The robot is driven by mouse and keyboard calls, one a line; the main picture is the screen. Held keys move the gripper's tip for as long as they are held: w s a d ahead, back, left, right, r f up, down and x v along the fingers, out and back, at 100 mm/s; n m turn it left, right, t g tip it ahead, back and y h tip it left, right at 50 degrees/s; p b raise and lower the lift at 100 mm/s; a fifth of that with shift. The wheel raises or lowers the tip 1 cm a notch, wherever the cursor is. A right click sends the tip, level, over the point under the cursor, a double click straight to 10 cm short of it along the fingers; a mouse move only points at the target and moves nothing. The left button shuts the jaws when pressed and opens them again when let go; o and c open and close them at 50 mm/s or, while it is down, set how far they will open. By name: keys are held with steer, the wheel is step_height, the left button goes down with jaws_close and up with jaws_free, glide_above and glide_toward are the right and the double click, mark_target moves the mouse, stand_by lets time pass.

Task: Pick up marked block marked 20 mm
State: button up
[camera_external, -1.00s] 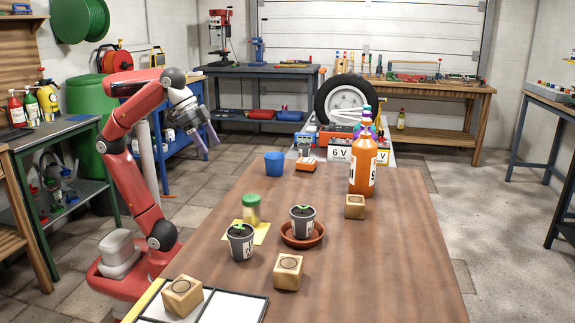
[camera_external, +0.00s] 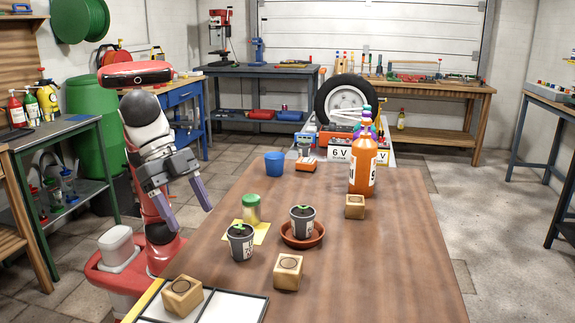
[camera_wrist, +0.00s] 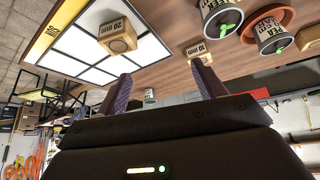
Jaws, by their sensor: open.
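A wooden block with a round mark on top (camera_external: 182,296) sits on the white-panelled tray (camera_external: 245,308) at the table's near left corner. In the wrist view this block (camera_wrist: 117,36) reads "20 mm". A second wooden block (camera_external: 288,272) stands on the bare table to its right; its label in the wrist view (camera_wrist: 197,50) is hard to read. A third block (camera_external: 355,207) stands farther back by the orange bottle. My gripper (camera_external: 189,212) is open and empty, left of the table, fingers pointing down, apart from every block.
Two potted seedlings, one in a pot (camera_external: 241,243) and one on a terracotta saucer (camera_external: 302,238), stand mid-table. A green-lidded jar (camera_external: 251,210) is near the left edge. A blue cup (camera_external: 274,163) and orange bottle (camera_external: 363,170) stand farther back. The table's right side is clear.

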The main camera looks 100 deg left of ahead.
glide_toward(176, 283)
steer(key=shift+m, duration=0.4)
steer(key=x, duration=0.4)
steer(key=shift+s+a+f, duration=0.1)
steer(key=shift+s+f, duration=0.1)
steer(key=shift+s, duration=0.1)
steer(key=x, duration=0.7)
steer(key=shift+w, duration=0.3)
steer(key=c, duration=0.8)
steer(key=shift+c, duration=0.2)
steer(key=shift+r, duration=0.2)
